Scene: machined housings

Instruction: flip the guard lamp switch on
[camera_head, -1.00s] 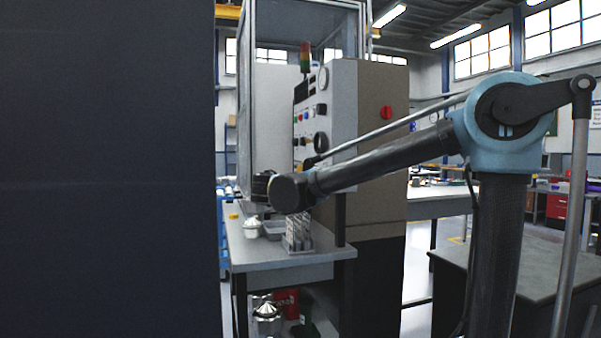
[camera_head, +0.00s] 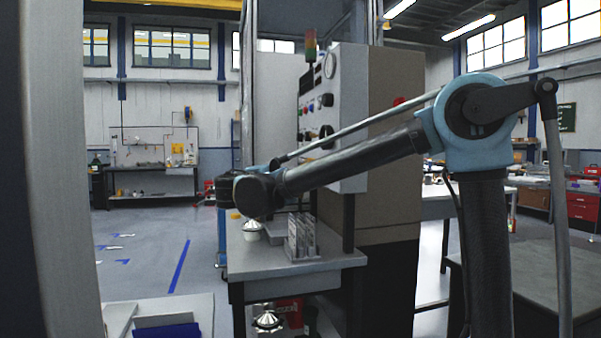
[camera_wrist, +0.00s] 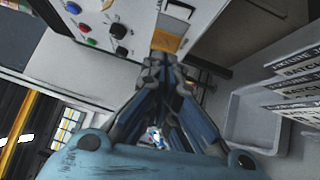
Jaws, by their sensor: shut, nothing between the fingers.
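The machine's control panel (camera_head: 347,105) stands in the middle of the head view, with buttons, a gauge and dark knobs. In the wrist view the panel (camera_wrist: 138,14) fills the top, with red, blue and green buttons, a black knob (camera_wrist: 119,31) and a grey-black control (camera_wrist: 180,9). A yellow-orange plate (camera_wrist: 167,42) sits near its lower edge. I cannot read which control is the guard lamp switch. My gripper (camera_wrist: 163,62) is shut and empty, its tips overlapping the plate's lower edge in view; contact cannot be told. In the head view the gripper is not clearly visible.
A grey bench (camera_head: 265,262) below the panel holds a metal rack (camera_head: 302,240) and a white-and-silver part (camera_head: 251,231). A grey tray (camera_wrist: 255,122) lies right of my gripper in the wrist view.

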